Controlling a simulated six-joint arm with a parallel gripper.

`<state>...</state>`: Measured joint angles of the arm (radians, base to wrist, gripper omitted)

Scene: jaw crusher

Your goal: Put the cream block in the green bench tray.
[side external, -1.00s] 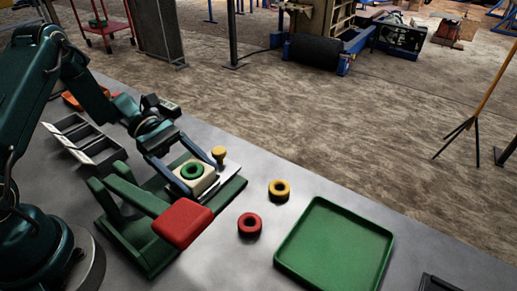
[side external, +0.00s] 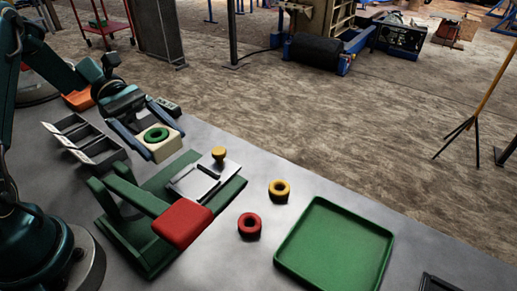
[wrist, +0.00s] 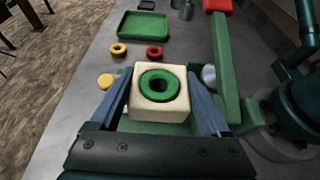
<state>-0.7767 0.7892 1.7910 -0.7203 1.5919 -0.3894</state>
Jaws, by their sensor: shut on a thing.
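The cream block (side external: 163,147) has a green ring (side external: 156,134) on its top. My gripper (side external: 152,136) is shut on the block's sides, behind and left of the green crusher. In the wrist view the cream block (wrist: 159,112) sits between my two blue-grey fingers. Whether the block touches anything below it I cannot tell. The green bench tray (side external: 335,250) is empty at the right of the bench, and it also shows at the top of the wrist view (wrist: 143,36).
The green crusher (side external: 128,229) with a red-ended lever (side external: 183,223) stands between block and tray. A yellow ring (side external: 279,190) and red ring (side external: 249,225) lie before the tray. Dark bins (side external: 84,138) stand at left.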

